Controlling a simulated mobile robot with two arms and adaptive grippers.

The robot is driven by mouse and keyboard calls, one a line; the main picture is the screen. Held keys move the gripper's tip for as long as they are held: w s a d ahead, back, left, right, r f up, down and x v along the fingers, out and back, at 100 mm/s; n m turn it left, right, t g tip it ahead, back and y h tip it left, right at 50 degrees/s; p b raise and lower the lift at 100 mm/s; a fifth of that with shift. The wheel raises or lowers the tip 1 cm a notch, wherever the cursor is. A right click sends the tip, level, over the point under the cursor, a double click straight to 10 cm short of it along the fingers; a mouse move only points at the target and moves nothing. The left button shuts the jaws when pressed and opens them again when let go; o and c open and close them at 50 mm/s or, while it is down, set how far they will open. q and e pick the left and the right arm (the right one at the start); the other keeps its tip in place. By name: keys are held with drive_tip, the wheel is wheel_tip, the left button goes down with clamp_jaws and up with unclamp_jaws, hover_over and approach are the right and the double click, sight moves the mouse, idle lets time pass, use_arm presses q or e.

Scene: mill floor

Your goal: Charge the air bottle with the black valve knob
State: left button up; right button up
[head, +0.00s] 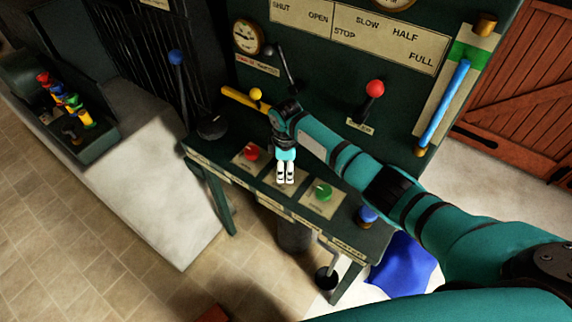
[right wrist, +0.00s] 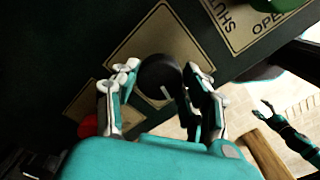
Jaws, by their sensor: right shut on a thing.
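The black valve knob (right wrist: 160,77) sits on a pale label plate in the right wrist view, between the two fingers of my right gripper (right wrist: 163,90). The fingers are shut on it. In the head view my right gripper (head: 286,174) reaches down to the sloping desk, between the red knob (head: 251,153) and the green knob (head: 323,192), and hides the black knob. A round gauge (head: 247,37) is on the upright board behind. My left gripper (right wrist: 264,110) shows small at the right of the right wrist view, fingers seemingly apart and empty.
Levers with a red ball (head: 375,88), a blue ball (head: 177,57) and a yellow ball (head: 256,94) stand around the desk. A blue knob (head: 367,214) is at its right end. A blue rod (head: 443,105) stands at the right. Tiled floor (head: 70,260) is clear at lower left.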

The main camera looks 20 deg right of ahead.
drive_tip(key=m+p, duration=0.1)
drive_tip(key=m, duration=0.1)
drive_tip(key=m+p, duration=0.1)
drive_tip(key=shift+r+m, duration=0.2)
drive_tip(key=shift+m, duration=0.2)
drive_tip(key=m+p, duration=0.2)
drive_tip(key=m, duration=0.1)
drive_tip(key=shift+m, duration=0.3)
drive_tip(key=m+p, duration=0.1)
drive_tip(key=m, duration=0.2)
drive_tip(key=shift+m+p, duration=0.3)
drive_tip(key=shift+p, duration=0.05)
drive_tip(key=shift+w+f+m+p, duration=0.1)
drive_tip(key=shift+m+p, duration=0.5)
drive_tip(key=shift+m, duration=1.5)
drive_tip(key=o, duration=1.1)
drive_tip(key=shift+o, duration=0.2)
wheel_tip(320, 180, up, 12)
